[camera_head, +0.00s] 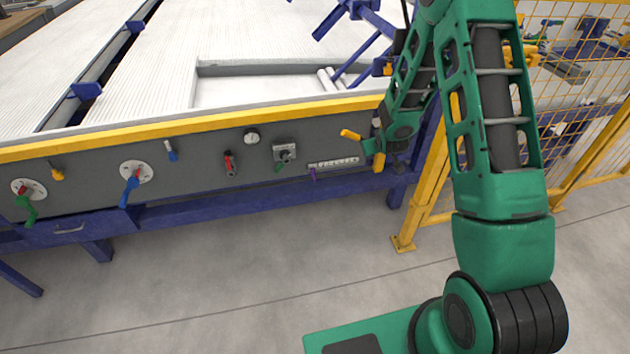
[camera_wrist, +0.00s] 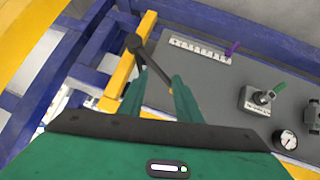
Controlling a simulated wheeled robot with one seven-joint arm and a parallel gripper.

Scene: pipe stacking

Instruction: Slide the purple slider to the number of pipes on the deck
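The purple slider (camera_head: 313,173) sits at the left end of a pale number strip (camera_head: 337,163) on the grey front panel. In the wrist view the purple slider (camera_wrist: 232,48) stands at the right end of the strip (camera_wrist: 198,49); its digits are too small to read. My gripper (camera_wrist: 160,86) shows two green fingers apart with nothing held between them. It is away from the slider, to its right in the head view, where the fingers are hard to make out. Short pale pipes (camera_head: 328,78) lie at the right end of the deck recess; their count is unclear.
Left of the strip, the panel carries a switch with a green handle (camera_head: 283,154), a round gauge (camera_head: 251,137), a red lever (camera_head: 230,163) and a blue handle (camera_head: 130,187). A yellow rail (camera_head: 200,124) tops the panel. A yellow fence (camera_head: 436,185) stands right.

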